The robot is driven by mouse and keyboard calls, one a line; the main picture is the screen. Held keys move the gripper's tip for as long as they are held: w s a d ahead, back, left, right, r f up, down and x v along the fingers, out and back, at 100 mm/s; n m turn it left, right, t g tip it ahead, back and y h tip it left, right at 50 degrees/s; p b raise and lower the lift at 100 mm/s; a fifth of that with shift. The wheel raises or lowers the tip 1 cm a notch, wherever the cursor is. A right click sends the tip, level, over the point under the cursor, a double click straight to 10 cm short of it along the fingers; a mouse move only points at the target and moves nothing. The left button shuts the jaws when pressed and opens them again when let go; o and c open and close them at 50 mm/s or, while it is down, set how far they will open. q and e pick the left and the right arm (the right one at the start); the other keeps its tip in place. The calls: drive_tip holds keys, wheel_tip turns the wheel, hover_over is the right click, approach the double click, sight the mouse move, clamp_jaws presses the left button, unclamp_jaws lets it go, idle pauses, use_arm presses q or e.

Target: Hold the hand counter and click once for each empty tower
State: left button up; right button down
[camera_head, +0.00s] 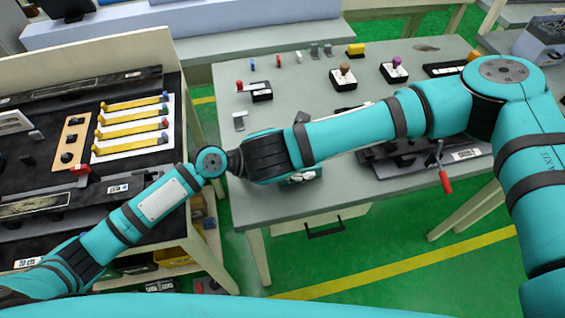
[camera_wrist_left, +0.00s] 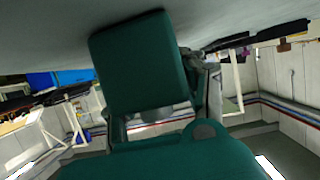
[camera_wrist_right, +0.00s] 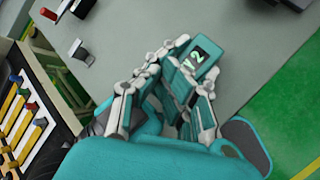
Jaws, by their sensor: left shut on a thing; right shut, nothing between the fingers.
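The hand counter (camera_wrist_right: 205,55) is a teal block with a small dark display bearing pale characters that I cannot read surely. It fills the upper middle of the left wrist view (camera_wrist_left: 138,65). My left gripper (camera_wrist_left: 150,118) is shut on it, its fingers mostly hidden behind the block. My right gripper (camera_wrist_right: 168,72) is shut and empty, close beside the counter; whether it touches is unclear. In the head view my right arm hides most of both grippers. I cannot tell which things are towers.
The grey table (camera_head: 235,190) lies under my arms, with knobbed stands (camera_head: 345,78) and small clips (camera_head: 240,121) on it. A red-handled clamp (camera_head: 444,180) is at its front right. The black bench (camera_head: 50,250) stands left, across a gap. Green floor is open in front.

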drive_tip(key=shift+f, duration=0.4)
use_arm(q)
drive_tip(key=shift+r, duration=0.1)
use_arm(e)
drive_tip(key=shift+f, duration=0.6)
idle(0.9)
drive_tip(key=shift+s+r, duration=0.1)
drive_tip(key=shift+r, duration=1)
drive_tip(key=shift+r, duration=2.4)
